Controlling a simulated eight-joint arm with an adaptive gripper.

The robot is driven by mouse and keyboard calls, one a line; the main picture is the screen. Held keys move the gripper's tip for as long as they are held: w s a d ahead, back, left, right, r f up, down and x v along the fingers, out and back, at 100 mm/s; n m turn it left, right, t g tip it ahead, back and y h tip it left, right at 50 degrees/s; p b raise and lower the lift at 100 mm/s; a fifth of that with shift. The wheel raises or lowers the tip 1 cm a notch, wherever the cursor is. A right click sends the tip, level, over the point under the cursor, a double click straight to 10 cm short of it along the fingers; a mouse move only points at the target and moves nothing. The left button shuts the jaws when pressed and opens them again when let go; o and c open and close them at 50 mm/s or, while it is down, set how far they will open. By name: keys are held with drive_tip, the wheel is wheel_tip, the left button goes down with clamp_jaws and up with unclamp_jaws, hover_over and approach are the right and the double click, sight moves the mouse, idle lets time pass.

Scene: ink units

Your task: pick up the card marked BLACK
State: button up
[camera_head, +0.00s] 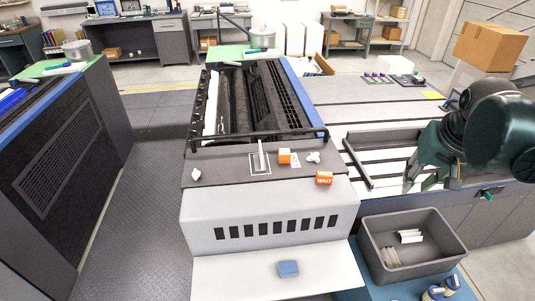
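No card with readable BLACK lettering shows in the head view. A small orange block with WAIT on it (324,178) sits on the front edge of the middle machine. A small white card (296,159) stands beside another orange piece (284,156) on the machine's top; any marking on it is too small to read. My gripper (418,187) hangs at the right over the slatted bench. Its fingers look apart, and I see nothing between them. My dark green arm covers part of the bench behind it.
A grey bin (370,239) holding several white pieces stands below my gripper. A blue pad (288,268) lies on the machine's front shelf. An upright lever (262,155) rises from the machine top. A white box (396,65) sits on the far bench.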

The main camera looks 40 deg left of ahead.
drive_tip(key=w+a+r+n+g+p, duration=0.1)
drive_tip(key=w+a+n+p, duration=0.3)
drive_tip(key=a, duration=1.1)
drive_tip(key=n+g+h+p, duration=0.1)
drive_tip(key=g+h+p, duration=0.15)
drive_tip(key=p, duration=0.45)
hover_over(261, 152)
drive_tip(key=w+a, duration=0.2)
drive_tip(key=shift+y, duration=0.45)
drive_tip(key=f, duration=0.8)
drive_tip(key=shift+d+f, duration=0.25)
drive_tip(key=shift+f, duration=0.15)
drive_tip(key=shift+s+a+f, duration=0.1)
drive_tip(key=shift+a+f, duration=0.05)
drive_tip(key=shift+a, duration=0.05)
drive_tip(key=shift+f, duration=1.3)
drive_tip(key=shift+f, duration=0.1)
drive_tip(key=shift+f, duration=2.5)
